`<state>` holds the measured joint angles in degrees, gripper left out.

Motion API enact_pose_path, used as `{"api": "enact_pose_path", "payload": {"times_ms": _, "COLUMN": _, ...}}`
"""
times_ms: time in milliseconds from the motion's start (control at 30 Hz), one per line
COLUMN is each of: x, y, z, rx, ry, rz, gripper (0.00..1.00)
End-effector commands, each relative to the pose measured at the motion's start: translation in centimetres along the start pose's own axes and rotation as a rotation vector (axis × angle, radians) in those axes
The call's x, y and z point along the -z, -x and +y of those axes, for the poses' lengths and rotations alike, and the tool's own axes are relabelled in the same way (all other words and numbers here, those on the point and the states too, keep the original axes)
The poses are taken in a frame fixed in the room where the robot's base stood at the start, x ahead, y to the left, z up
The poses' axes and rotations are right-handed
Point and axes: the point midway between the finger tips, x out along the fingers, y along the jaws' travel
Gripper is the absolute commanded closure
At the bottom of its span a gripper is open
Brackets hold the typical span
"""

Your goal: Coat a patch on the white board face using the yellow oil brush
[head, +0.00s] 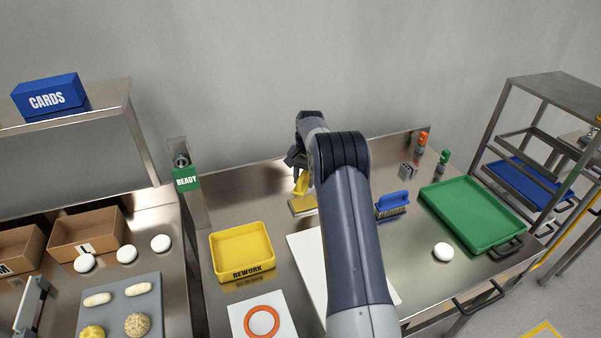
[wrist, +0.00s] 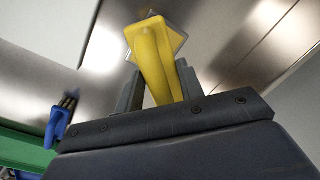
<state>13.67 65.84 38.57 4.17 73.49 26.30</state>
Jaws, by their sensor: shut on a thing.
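The yellow oil brush (head: 301,187) is in my gripper (head: 297,168), with its head and pale bristles (head: 303,206) pointing down over the metal table behind the white board. In the wrist view, the yellow handle (wrist: 152,60) stands between the two grey fingers of my gripper (wrist: 157,88), which are shut on it. The white board (head: 306,252) lies on the table, and my arm hides much of it. I cannot tell whether the bristles touch the table.
A yellow REWORK tray (head: 242,233) stands left of the board. A blue brush (head: 392,205) lies to its right, before a green tray (head: 476,193). A white card with an orange ring (head: 262,304) lies at the front.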

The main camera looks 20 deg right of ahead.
Motion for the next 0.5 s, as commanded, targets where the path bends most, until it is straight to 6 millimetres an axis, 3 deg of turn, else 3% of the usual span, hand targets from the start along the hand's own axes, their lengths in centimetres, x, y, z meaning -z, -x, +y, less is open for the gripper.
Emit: {"api": "enact_pose_path", "payload": {"times_ms": 500, "x": 0.0, "y": -4.8, "z": 0.4, "rx": 0.0, "ry": 0.0, "rz": 0.0, "gripper": 0.85}}
